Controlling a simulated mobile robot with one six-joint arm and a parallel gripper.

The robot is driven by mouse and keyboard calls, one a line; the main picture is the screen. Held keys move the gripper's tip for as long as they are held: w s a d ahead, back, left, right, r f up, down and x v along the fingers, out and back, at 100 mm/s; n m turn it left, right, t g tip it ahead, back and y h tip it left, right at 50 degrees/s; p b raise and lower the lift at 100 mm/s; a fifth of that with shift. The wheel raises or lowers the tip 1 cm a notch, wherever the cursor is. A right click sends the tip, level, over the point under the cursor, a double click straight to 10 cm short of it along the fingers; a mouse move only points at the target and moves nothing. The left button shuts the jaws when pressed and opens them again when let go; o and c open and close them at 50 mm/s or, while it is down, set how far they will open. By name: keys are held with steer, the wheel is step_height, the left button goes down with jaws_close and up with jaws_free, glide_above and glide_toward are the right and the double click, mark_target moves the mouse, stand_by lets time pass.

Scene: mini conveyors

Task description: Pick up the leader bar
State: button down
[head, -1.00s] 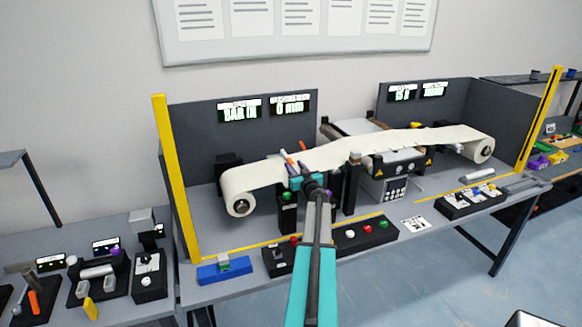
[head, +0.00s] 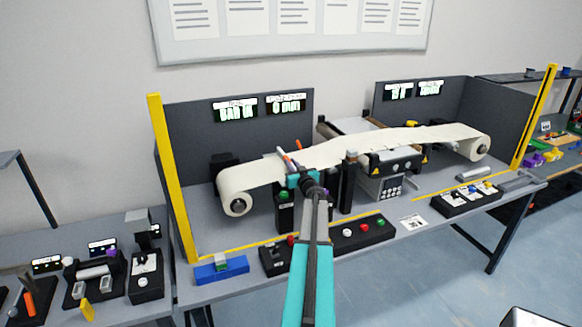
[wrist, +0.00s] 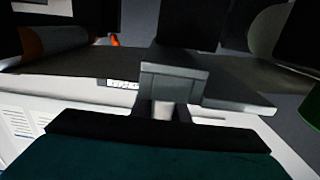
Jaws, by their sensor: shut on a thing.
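My gripper (head: 302,181) is at the left part of the conveyor bench, in front of the cream web (head: 330,153) that runs between two rolls. In the wrist view my gripper (wrist: 172,92) is shut on a grey metal piece, which I take to be the leader bar (wrist: 238,97). The bar extends to the right from a raised grey block. My gripper hides most of the bar in the head view, and its far ends cannot be made out. Whether it is clear of its support cannot be told.
A yellow post (head: 172,180) stands at the left and another (head: 535,115) at the right. Dark uprights (head: 347,185) stand close to my gripper's right. A button box (head: 360,230) and a blue block (head: 221,268) sit along the front edge.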

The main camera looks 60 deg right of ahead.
steer(key=shift+r, duration=0.45)
step_height(320, 180, up, 2)
steer(key=shift+r+b, duration=0.1)
steer(key=shift+b, duration=0.2)
steer(key=w+a+b+v, duration=0.1)
steer(key=v, duration=0.6)
steer(key=w+a+r+b+v, duration=0.1)
steer(key=a+v, duration=0.1)
steer(key=v, duration=0.6)
steer(key=shift+s+a+b, duration=0.2)
steer(key=shift+b, duration=0.1)
steer(key=shift+r, duration=0.15)
